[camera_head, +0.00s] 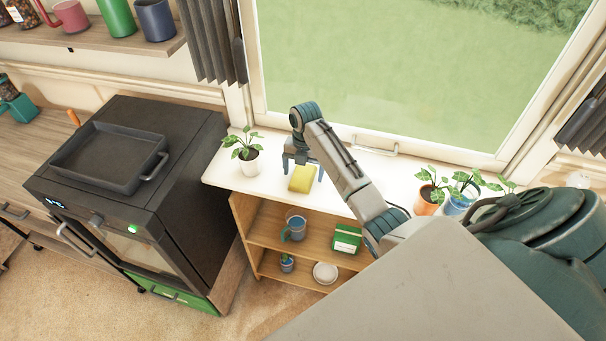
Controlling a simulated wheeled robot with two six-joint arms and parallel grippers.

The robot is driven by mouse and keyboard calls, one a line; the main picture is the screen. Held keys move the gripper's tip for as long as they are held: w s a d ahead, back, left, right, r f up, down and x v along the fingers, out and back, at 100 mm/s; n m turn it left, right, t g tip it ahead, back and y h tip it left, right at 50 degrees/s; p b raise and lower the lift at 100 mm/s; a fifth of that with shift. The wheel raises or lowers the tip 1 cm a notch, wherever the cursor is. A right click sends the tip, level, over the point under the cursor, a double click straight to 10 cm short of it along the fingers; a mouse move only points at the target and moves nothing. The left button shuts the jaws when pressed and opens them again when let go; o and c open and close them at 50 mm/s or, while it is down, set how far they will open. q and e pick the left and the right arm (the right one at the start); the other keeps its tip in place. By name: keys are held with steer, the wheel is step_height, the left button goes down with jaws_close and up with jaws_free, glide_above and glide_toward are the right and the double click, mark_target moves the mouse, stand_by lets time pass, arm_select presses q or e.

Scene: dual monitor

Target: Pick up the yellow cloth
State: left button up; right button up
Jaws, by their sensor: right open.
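The yellow cloth (302,179) lies on the white top (275,155) of a low shelf unit below the window. It looks like a small folded or block-shaped piece. My right gripper (303,172) points down over it, with its fingers apart, one on each side of the cloth. Whether the fingers touch the cloth cannot be told. My right arm reaches in from the lower right. My left gripper does not show.
A plant in a white pot (250,161) stands left of the cloth. More potted plants, one in an orange pot (427,204), stand to the right. Shelves below hold a blue mug (295,228) and a green box (346,240). A black oven with a tray (108,157) stands left.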

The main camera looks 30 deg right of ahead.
mark_target(303, 175)
steer(key=c, duration=1.2)
steer(key=shift+o, duration=0.2)
steer(key=shift+w+r+b, duration=0.1)
steer(key=shift+r+b, duration=0.45)
steer(key=shift+r, duration=0.05)
steer(key=shift+s+r+b, duration=0.15)
steer(key=shift+r+b, duration=0.05)
steer(key=shift+r, duration=0.4)
steer(key=shift+s+r+b, duration=0.15)
steer(key=shift+r+b, duration=0.05)
steer(key=shift+r, duration=0.35)
steer(key=s+p, duration=0.1)
steer(key=s, duration=0.1)
steer(key=s+a+p, duration=0.1)
steer(key=s, duration=0.2)
steer(key=s+r+p, duration=0.1)
steer(key=s, duration=0.1)
steer(key=shift+s+a, duration=0.2)
steer(key=shift+s, duration=0.2)
steer(key=s+a+p, duration=0.1)
steer(key=s, duration=0.6)
steer(key=shift+s+a+r, duration=0.25)
steer(key=shift+s, duration=0.05)
